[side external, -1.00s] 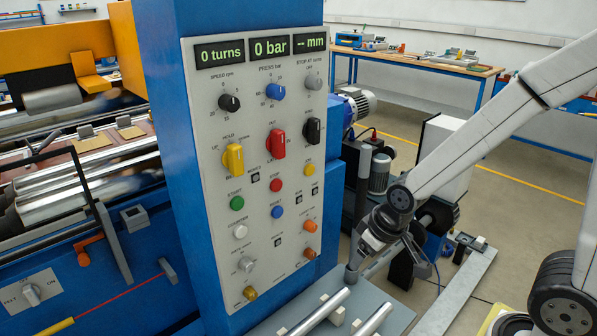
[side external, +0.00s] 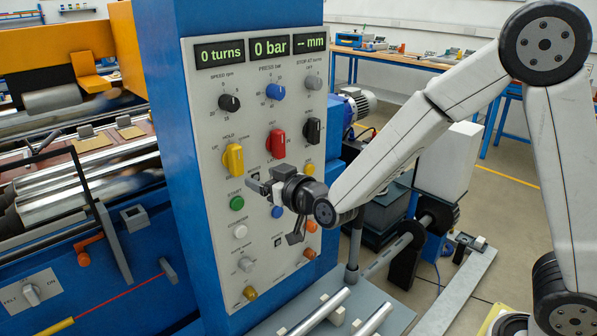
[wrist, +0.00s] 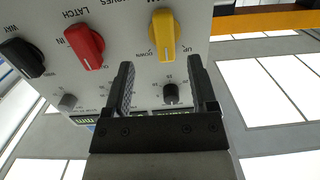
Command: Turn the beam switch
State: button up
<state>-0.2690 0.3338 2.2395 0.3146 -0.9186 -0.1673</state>
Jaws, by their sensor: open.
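The beam switch is a yellow knob (side external: 233,158) on the upright grey control panel, with UP, HOLD and DOWN marks. It also shows in the wrist view (wrist: 163,35), above the gap between the fingertips. My gripper (side external: 275,212) is open and empty in front of the panel. In the side view it lies below and right of the yellow knob, apart from it. In the wrist view the fingers (wrist: 162,75) frame the black speed knob (wrist: 172,93), which lies beyond them on the panel.
A red knob (side external: 276,144) and a black knob (side external: 313,131) sit right of the yellow one. Below are several buttons, including a green one (side external: 237,203); my gripper hides some. The displays (side external: 270,48) read 0 turns, 0 bar and -- mm.

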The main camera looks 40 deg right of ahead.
aim_at(239, 159)
jog(key=shift+w+a+r+t, duration=0.15)
jog(key=shift+r+t, duration=0.15)
jog(key=shift+r, duration=0.05)
jog(key=shift+w+a+r+t, duration=0.15)
jog(key=shift+r+t, duration=0.15)
jog(key=shift+r, duration=0.05)
jog(key=shift+w, duration=0.1)
jog(key=shift+w, duration=3.8)
grip_shut()
